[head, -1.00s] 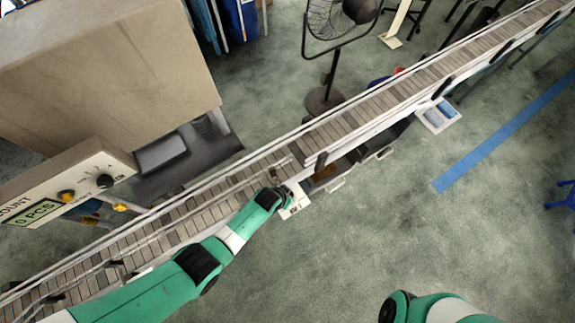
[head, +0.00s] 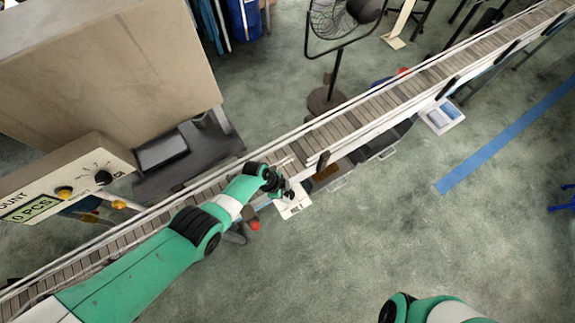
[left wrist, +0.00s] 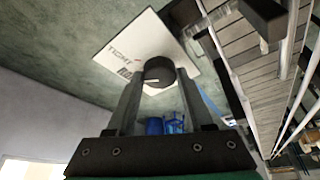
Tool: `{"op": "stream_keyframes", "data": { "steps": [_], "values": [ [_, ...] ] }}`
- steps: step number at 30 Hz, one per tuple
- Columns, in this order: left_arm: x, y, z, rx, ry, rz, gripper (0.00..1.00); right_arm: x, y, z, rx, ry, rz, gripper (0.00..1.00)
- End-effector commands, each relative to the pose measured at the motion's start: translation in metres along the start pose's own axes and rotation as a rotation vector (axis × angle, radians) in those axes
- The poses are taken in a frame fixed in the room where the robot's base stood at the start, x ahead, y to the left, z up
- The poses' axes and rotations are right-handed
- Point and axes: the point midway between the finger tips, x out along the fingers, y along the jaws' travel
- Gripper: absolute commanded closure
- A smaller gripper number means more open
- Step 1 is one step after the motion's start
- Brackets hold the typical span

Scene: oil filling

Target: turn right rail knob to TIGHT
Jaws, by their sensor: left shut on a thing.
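The right rail knob (left wrist: 158,72) is a dark round knob on a white label plate (left wrist: 128,42) printed with TIGHT in the left wrist view. The plate also shows in the head view (head: 294,204) at the near side of the conveyor. My left gripper (head: 284,190) is at this plate; in the left wrist view its two fingers (left wrist: 158,80) stand on either side of the knob, shut on it. A light pointer mark shows on the knob. Of my right arm only a green and black part shows at the bottom of the head view; its gripper is out of frame.
The slatted conveyor (head: 354,117) with its rails runs diagonally across the head view. A control box (head: 70,185) with a counter display stands at the left. A black fan (head: 335,22) stands behind the conveyor. The floor at right is open.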

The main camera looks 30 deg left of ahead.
Motion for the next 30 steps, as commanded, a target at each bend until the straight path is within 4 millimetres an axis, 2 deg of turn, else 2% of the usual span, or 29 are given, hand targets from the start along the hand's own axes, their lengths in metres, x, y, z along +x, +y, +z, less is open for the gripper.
{"op": "stream_keyframes", "data": {
  "steps": [12, 28, 29, 30],
  "values": [
    [0.0022, -0.0015, 0.0029, 0.194, -0.005, 0.074, 1.00, -0.0111, 0.0000, 0.0103, 0.000, 0.000, 0.000, 1.00],
    [0.0008, -0.0010, 0.0024, 0.222, -0.006, 0.085, 1.00, -0.0116, 0.0000, 0.0108, 0.000, 0.000, 0.000, 1.00],
    [0.0008, -0.0009, 0.0024, 0.222, -0.006, 0.085, 0.46, -0.0116, 0.0000, 0.0108, 0.000, 0.000, 0.000, 1.00],
    [0.0007, -0.0009, 0.0022, 0.221, -0.005, 0.085, 0.39, -0.0116, 0.0000, 0.0108, 0.000, 0.000, 0.000, 1.00]
  ]
}}
